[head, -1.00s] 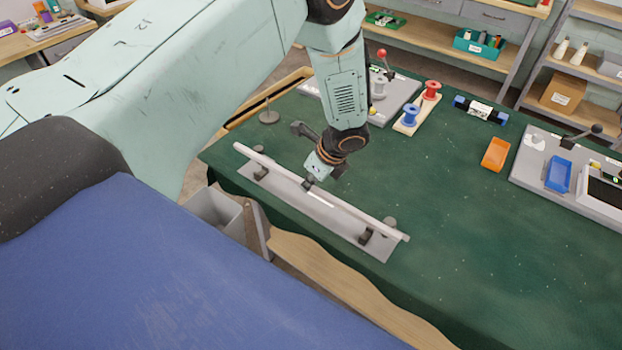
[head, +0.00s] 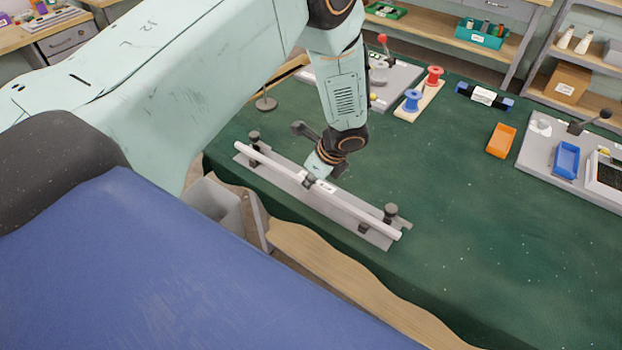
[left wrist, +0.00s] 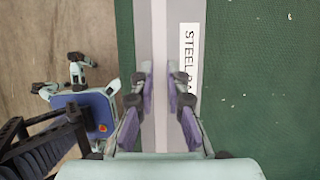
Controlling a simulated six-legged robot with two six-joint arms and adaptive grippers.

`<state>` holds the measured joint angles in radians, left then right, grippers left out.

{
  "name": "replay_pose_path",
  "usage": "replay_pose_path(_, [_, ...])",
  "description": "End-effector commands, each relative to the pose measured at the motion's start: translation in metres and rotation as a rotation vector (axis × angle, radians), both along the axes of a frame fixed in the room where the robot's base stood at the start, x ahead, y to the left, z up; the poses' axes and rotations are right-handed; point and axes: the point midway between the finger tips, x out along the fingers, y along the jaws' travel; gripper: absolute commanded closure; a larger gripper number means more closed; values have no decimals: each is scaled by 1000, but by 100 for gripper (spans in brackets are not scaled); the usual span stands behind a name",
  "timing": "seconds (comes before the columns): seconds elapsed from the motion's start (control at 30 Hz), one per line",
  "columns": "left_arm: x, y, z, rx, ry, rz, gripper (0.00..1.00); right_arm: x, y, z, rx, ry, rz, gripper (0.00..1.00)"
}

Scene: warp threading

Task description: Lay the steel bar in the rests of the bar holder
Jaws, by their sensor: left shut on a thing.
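The steel bar (head: 345,208) is a long pale rod that runs lengthwise over the bar holder (head: 378,240), a grey plate with dark fittings near both ends. Dark knobs (head: 390,210) stand on the far side of the bar. My left gripper (head: 309,181) is shut on the bar near its middle, pointing down. In the left wrist view the bar (left wrist: 159,60) runs between the two fingers, beside the holder's white label (left wrist: 188,65). The bar is low, close to the fittings; I cannot tell whether it touches the rests. My right gripper is out of view.
The green table (head: 450,190) is clear right of the holder. An orange tray (head: 500,141), a blue tray (head: 566,160) and a spool stand (head: 419,102) lie farther off. A grey bin (head: 215,210) is beside the table's near left edge.

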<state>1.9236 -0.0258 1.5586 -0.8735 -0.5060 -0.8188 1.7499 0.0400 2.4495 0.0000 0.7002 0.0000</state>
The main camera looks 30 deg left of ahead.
Motion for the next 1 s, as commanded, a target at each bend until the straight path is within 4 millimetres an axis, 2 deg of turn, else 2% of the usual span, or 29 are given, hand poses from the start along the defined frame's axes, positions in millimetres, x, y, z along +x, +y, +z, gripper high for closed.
replay_pose_path(1.0, [1,0,-7,1,-2,0,100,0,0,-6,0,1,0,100])
